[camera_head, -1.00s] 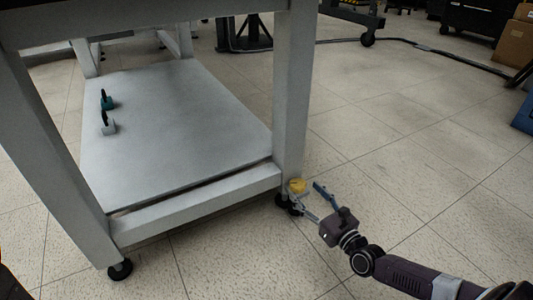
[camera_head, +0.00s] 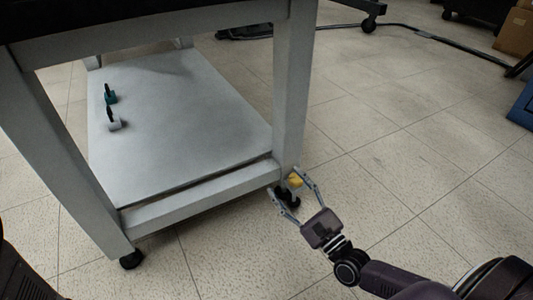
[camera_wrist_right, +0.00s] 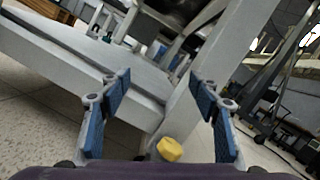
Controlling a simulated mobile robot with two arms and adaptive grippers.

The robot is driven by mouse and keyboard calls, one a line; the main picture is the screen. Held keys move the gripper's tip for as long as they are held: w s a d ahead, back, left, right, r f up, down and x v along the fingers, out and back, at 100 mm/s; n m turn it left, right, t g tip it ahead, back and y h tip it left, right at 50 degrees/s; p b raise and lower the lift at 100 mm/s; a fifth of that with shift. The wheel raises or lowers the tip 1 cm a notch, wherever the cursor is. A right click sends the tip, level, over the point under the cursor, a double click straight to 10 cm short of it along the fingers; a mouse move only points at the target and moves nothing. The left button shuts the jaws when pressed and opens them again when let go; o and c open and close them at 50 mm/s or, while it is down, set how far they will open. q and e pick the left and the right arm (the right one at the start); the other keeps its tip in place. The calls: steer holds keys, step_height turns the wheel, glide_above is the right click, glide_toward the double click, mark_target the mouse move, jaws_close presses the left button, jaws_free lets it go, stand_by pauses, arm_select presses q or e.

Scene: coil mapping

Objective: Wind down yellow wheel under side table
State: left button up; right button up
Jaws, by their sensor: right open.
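The yellow wheel (camera_head: 295,181) sits at the foot of the side table's (camera_head: 290,95) near right leg, just above a black caster (camera_head: 287,196). My right gripper (camera_head: 291,190) is open, with one finger on each side of the wheel and caster area in the head view. In the right wrist view the yellow wheel (camera_wrist_right: 169,149) shows low between the two blue-padded fingers (camera_wrist_right: 160,110), apart from both. Whether a finger touches the table leg cannot be told. My left gripper is not in view.
The table's lower shelf (camera_head: 190,150) holds two small clamp-like items, one teal (camera_head: 110,97) and one white (camera_head: 113,123). A second caster (camera_head: 131,259) is at the front left leg.

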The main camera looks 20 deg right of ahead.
steer(key=s+a+r+n+t+y+p, duration=0.1)
steer(key=a+r+n+p, duration=0.1)
steer(key=r, duration=0.5)
steer(key=s+a+r+n+t+p, duration=0.1)
steer(key=s+a+r+n+p, duration=0.1)
steer(key=a+r+n, duration=0.3)
steer(key=shift+a+r+t+y+p, duration=0.35)
steer(key=shift+r+t+y, duration=0.05)
steer(key=shift+r, duration=1.15)
